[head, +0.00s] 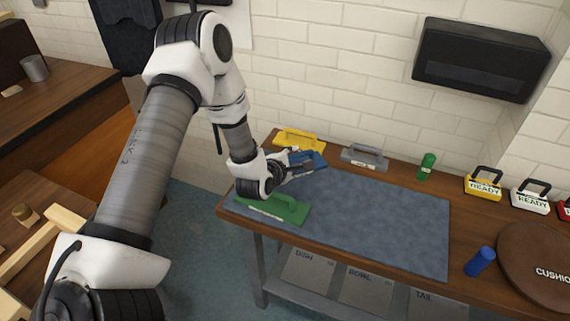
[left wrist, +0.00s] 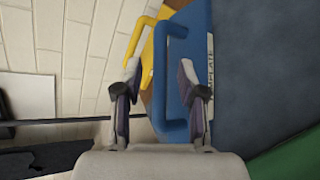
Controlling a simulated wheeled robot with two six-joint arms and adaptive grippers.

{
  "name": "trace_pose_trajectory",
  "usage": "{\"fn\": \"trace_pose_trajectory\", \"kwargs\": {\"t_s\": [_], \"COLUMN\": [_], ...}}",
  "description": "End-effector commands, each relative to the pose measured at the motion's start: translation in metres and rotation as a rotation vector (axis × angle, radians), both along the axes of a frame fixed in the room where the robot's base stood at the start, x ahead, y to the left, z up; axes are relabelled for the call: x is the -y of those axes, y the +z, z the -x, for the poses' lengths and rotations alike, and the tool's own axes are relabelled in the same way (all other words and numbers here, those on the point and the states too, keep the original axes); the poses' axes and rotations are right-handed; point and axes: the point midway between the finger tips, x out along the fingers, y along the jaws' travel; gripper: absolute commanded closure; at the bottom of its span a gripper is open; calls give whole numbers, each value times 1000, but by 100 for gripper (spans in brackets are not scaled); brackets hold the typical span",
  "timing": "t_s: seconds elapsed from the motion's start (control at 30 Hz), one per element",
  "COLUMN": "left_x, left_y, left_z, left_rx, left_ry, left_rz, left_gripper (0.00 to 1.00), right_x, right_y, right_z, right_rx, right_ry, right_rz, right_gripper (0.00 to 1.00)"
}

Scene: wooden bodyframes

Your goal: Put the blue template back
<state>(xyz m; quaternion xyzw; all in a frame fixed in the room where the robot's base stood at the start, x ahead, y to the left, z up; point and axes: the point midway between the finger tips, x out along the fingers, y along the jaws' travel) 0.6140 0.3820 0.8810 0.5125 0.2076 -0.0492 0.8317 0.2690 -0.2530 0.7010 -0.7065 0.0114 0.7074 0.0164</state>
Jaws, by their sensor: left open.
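The blue template (head: 317,160) lies near the left back of the blue-grey mat, behind the green template and in front of the yellow one. My left gripper (head: 299,163) reaches it from the left and partly hides it. In the left wrist view the blue template (left wrist: 196,40) shows its flat body and raised handle. My open left gripper (left wrist: 160,95) has its fingers on either side of that handle; I cannot tell whether they touch it. My right gripper is out of view.
The yellow template (head: 299,138) and grey template (head: 364,157) stand along the table's back edge. The green template (head: 274,208) lies at the mat's left front. A green bottle (head: 427,166), blue cylinder (head: 480,261) and brown cushion (head: 538,265) are to the right. The mat's (head: 385,220) middle is clear.

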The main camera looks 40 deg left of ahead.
Motion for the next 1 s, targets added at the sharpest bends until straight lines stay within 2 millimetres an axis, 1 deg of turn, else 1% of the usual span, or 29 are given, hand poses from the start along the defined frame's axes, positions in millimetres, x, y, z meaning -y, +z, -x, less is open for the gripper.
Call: {"fn": "trace_pose_trajectory", "kwargs": {"t_s": [0.03,0.1,0.2,0.33,0.47,0.9,0.97,1.0], "left_x": [1,4,7,10,11,11,11,11], "left_y": [4,11,22,30,34,34,35,39], "left_z": [12,30,52,71,77,77,77,77], "left_rx": [0,0,0,0,0,0,0,1], "left_ry": [3,4,2,3,0,0,0,1], "left_rz": [6,6,7,4,1,1,1,1], "left_gripper": [60,60,60,60,60,60,60,60], "right_x": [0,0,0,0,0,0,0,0], "right_y": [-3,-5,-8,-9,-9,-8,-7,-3], "right_z": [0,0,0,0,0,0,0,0], "right_rx": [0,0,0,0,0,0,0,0], "right_ry": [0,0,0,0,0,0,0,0], "right_rz": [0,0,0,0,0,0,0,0], "right_gripper": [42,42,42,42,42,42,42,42]}}
